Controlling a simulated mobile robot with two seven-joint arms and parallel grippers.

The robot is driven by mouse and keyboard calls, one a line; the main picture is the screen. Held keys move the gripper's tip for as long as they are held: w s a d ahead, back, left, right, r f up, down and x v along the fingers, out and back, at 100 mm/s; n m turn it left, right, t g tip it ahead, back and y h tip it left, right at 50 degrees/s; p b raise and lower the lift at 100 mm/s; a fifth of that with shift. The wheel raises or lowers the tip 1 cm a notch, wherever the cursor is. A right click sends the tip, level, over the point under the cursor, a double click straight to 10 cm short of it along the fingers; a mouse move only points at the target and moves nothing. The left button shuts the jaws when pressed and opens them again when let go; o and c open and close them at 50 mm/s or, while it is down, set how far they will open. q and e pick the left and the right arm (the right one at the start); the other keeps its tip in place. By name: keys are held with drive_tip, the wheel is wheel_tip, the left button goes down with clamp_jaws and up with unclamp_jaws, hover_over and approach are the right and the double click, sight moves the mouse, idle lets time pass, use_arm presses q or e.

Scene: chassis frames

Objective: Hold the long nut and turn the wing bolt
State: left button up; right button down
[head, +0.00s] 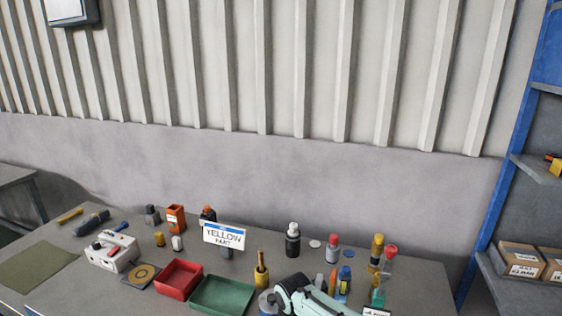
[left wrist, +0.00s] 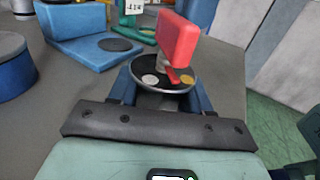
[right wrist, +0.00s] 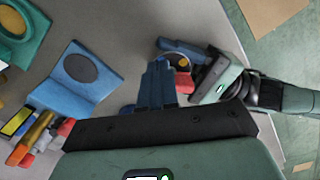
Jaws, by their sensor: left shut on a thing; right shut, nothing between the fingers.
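In the left wrist view, a dark round disc (left wrist: 150,78) with a pale spot and a gold spot sits at the fingertips of my left gripper (left wrist: 160,98). A red, flat, upright piece (left wrist: 180,42), likely the wing of the wing bolt, rises above the disc. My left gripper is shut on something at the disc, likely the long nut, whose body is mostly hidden. In the right wrist view, my right gripper (right wrist: 157,85) is shut and empty. The red piece (right wrist: 184,82) shows just right of its fingers, in front of my left gripper (right wrist: 200,68). Contact cannot be told.
A blue stand with a dark round pad (left wrist: 85,30) and a green stand (left wrist: 132,22) are near my left gripper. A shelf stands right.

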drive_tip(key=shift+d, duration=0.1)
wheel_tip(320, 180, up, 6)
drive_tip(key=shift+s+d, duration=0.2)
drive_tip(key=shift+d, duration=0.05)
idle(0.4)
wheel_tip(320, 180, down, 6)
drive_tip(key=s+a, duration=0.2)
drive_tip(key=shift+s, duration=0.2)
idle(0.6)
drive_tip(key=shift+w+a, duration=0.25)
drive_tip(key=shift+w, duration=0.35)
idle(0.8)
